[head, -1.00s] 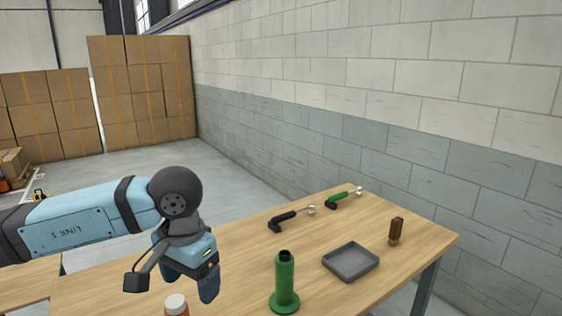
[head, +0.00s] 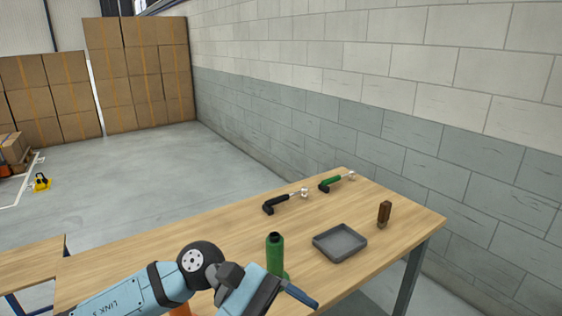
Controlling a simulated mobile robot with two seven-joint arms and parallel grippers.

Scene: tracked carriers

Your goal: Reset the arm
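My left arm (head: 130,296) comes in low from the lower left in the head view. Its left gripper (head: 302,295) is over the near part of the wooden table (head: 150,250), in front of the green bottle-shaped object (head: 275,250), whose lower part it partly hides. A blue finger points to the right. I see nothing held, but the angle does not show whether the fingers are apart. My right gripper is not in view.
A grey tray (head: 340,243), a brown-handled object (head: 384,213), a black-handled tool (head: 283,203) and a green-handled tool (head: 335,181) are on the table. An orange item (head: 180,309) is mostly hidden behind my arm. The table's left part is clear. A block wall (head: 400,150) stands behind.

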